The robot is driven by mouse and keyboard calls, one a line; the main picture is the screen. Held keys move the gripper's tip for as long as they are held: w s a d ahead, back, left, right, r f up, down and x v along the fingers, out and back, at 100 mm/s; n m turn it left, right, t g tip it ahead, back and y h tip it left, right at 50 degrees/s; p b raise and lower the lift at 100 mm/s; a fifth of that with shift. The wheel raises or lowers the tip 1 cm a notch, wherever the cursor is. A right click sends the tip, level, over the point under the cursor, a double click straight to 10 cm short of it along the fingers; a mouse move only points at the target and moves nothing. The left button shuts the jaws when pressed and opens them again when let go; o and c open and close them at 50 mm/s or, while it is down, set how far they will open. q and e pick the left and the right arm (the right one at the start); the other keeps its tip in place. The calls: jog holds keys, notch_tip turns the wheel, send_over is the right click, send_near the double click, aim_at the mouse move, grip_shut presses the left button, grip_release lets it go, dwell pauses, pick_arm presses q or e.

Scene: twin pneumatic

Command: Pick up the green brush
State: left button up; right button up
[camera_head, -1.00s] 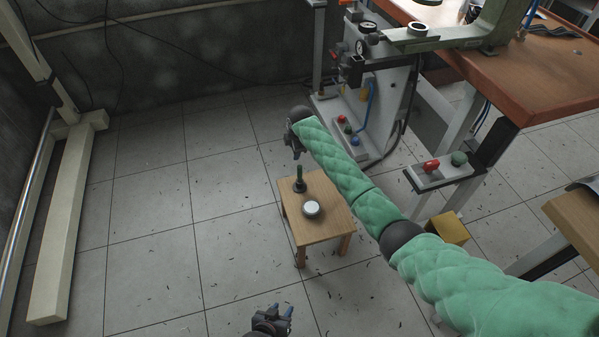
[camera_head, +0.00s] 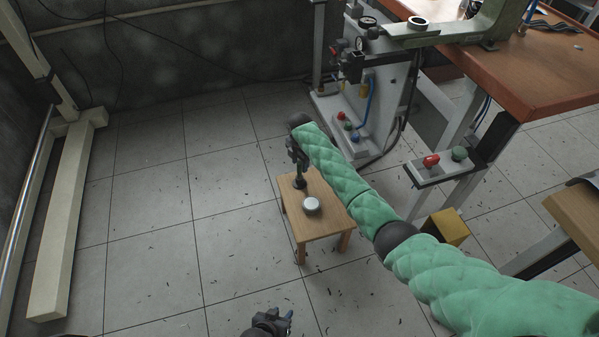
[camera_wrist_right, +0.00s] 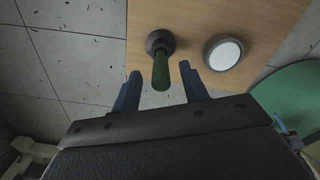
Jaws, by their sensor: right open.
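The green brush stands upright on the small wooden stool (camera_head: 325,222). In the right wrist view the green brush (camera_wrist_right: 161,70) has a green handle and a dark round base. My right gripper (camera_wrist_right: 158,82) is open, with one blue finger on each side of the handle's end and a gap to each. In the head view the right gripper (camera_head: 299,160) is above the stool and hides most of the handle; the dark base (camera_head: 299,184) shows below it. My left gripper (camera_head: 284,318) is low in the head view, away from the stool; its jaw opening is unclear.
A round tin with a white top (camera_head: 311,205) stands on the stool beside the brush. A pneumatic machine (camera_head: 375,95) and a workbench (camera_head: 525,85) are behind to the right. A yellow box (camera_head: 447,227) is to the right. The floor left of the stool is clear.

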aim_at(300, 168)
notch_tip(300, 168, down, 3)
jog(key=shift+f, duration=0.2)
jog(key=shift+s, duration=0.1)
grip_shut()
jog(key=shift+r, duration=0.1)
